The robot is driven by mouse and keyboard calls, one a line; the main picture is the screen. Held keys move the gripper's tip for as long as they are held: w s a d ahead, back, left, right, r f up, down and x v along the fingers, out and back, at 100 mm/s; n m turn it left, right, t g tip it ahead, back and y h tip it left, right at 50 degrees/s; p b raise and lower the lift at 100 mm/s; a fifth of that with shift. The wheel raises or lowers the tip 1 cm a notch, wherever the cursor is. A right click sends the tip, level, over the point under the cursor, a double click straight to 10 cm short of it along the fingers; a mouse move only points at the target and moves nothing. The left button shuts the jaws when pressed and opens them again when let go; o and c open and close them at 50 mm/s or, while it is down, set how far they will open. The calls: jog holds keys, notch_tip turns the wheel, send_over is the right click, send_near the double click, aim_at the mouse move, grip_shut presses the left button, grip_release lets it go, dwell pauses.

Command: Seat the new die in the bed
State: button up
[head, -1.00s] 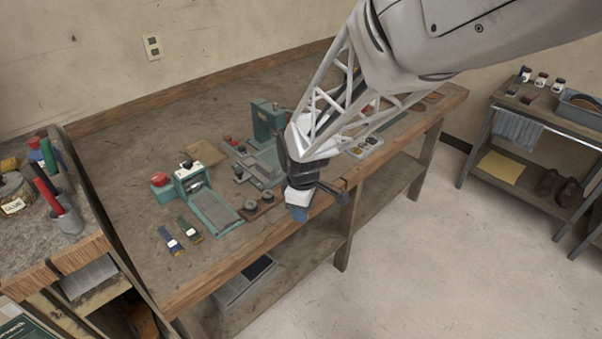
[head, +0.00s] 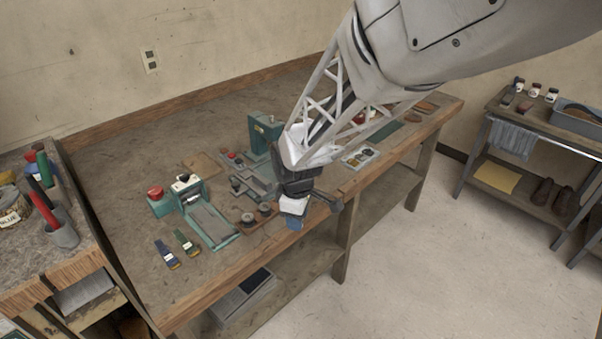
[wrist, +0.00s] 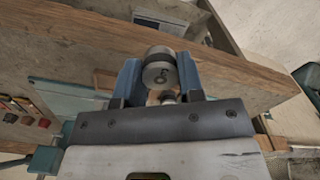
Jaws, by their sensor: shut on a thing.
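My gripper (head: 294,222) hangs over the front edge of the workbench in the head view. In the wrist view its two blue fingers (wrist: 159,82) are shut on a grey metal cylinder with a dark mark on its round face, which looks like the die (wrist: 158,70). In the head view the die is hidden by the gripper. A teal machine (head: 194,192) with a long flat plate (head: 209,224) stands left of my gripper; I cannot tell whether this plate is the bed. A wooden block with round grey pieces (head: 258,216) lies between the plate and my gripper.
A taller teal machine (head: 263,131) stands behind my gripper on the workbench (head: 130,180). Two small tools with blue (head: 167,255) and green (head: 187,242) handles lie at front left. A tray with small round items (head: 360,157) is to the right. The bench's left rear is clear.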

notch_tip(320, 180, up, 3)
send_over(247, 174)
jog(key=shift+w+r, duration=0.1)
jog(key=shift+f, duration=0.2)
dwell(0.3)
jog(key=shift+f, duration=2.7)
jog(key=shift+f, duration=0.65)
jog(key=o, duration=0.7)
jog(key=shift+r, duration=0.15)
jog(key=shift+r, duration=5.4)
